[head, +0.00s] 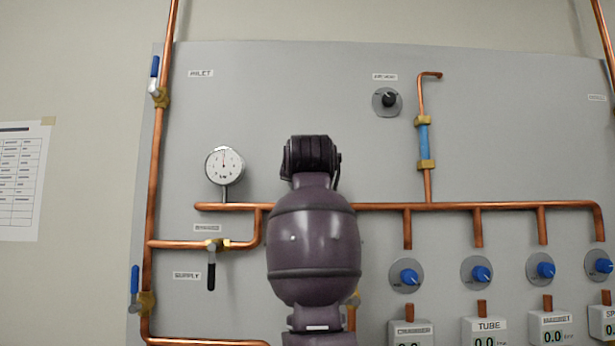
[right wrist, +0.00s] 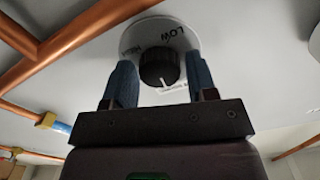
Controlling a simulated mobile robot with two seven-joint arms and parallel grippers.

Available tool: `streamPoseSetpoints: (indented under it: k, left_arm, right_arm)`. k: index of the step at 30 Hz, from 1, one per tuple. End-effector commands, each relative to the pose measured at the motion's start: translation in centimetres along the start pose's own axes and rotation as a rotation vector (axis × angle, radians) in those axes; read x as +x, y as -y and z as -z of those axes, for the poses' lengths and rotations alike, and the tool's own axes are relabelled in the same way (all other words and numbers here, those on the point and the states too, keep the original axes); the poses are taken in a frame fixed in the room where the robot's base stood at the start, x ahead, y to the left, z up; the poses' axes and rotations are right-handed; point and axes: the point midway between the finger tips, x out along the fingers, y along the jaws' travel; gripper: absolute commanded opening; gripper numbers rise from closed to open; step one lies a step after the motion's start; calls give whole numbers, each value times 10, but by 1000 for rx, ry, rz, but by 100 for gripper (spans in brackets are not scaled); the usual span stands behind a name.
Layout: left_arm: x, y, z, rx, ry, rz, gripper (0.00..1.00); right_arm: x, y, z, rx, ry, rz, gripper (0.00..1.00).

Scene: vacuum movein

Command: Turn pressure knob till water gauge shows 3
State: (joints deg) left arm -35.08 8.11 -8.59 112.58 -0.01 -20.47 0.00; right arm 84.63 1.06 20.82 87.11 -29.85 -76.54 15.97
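A round white water gauge (head: 225,165) stands on the left of the panel. Its needle points roughly straight up; the numbers are too small to read. In the right wrist view a black knob (right wrist: 159,66) sits on a pale disc marked LOW, with a white pointer line toward the bottom. My right gripper (right wrist: 160,80) is open, its two blue fingers on either side of this knob. A narrow gap shows at the right finger; I cannot tell about contact on the left. In the head view a purple arm of mine hides this gripper and knob. My left gripper is not in view.
Copper pipes (head: 375,207) cross the grey panel (head: 300,90). Another small black knob (head: 388,100) is at upper centre. Several blue knobs (head: 410,277) line the lower right. A black-handled valve (head: 211,270) is below the gauge. A blue pipe section (head: 424,143) stands right of centre.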

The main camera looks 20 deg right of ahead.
Motion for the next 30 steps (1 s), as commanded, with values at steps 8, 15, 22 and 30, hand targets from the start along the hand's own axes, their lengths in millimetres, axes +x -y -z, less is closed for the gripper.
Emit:
streamPoseSetpoints:
  k: [8, 15, 22, 30]
  left_arm:
    - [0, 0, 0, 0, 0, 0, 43]
    - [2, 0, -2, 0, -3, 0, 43]
    - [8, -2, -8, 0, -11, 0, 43]
    - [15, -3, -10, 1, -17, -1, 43]
  right_arm:
    - [0, 0, 1, 0, -3, 0, 67]
    - [-11, 0, 1, 0, -5, 1, 67]
    - [-49, 0, -1, 1, -6, 2, 67]
    - [-92, 0, 0, 0, -5, 2, 67]
